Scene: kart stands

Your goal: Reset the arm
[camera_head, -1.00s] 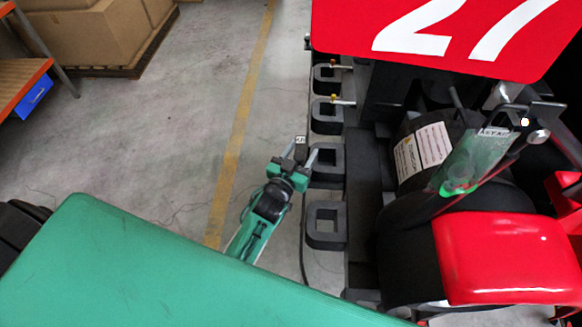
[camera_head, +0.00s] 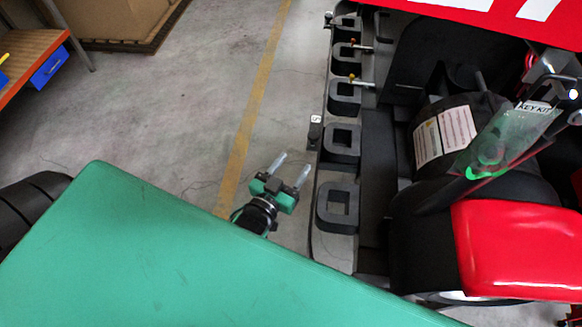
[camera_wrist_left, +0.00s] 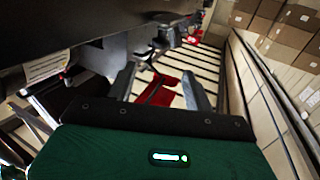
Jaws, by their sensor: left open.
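My left gripper (camera_head: 292,166) is open, with two pale fingers apart and nothing between them. It is above the floor at the left side of the dark slotted rack. In the left wrist view its two fingers (camera_wrist_left: 160,72) are spread, with a gap between them. A small black piece with a white label marked S (camera_head: 315,133) is at the rack's left edge, just beyond the fingertips and apart from them. My right gripper is in neither view.
The dark rack (camera_head: 340,240) has a row of square slots, several small tools and a red cover (camera_head: 515,245). A clear KEY KIT pouch (camera_head: 505,140) hangs at the right. Concrete floor with a yellow line (camera_head: 250,105) lies left. An orange-edged shelf (camera_head: 30,50) stands far left.

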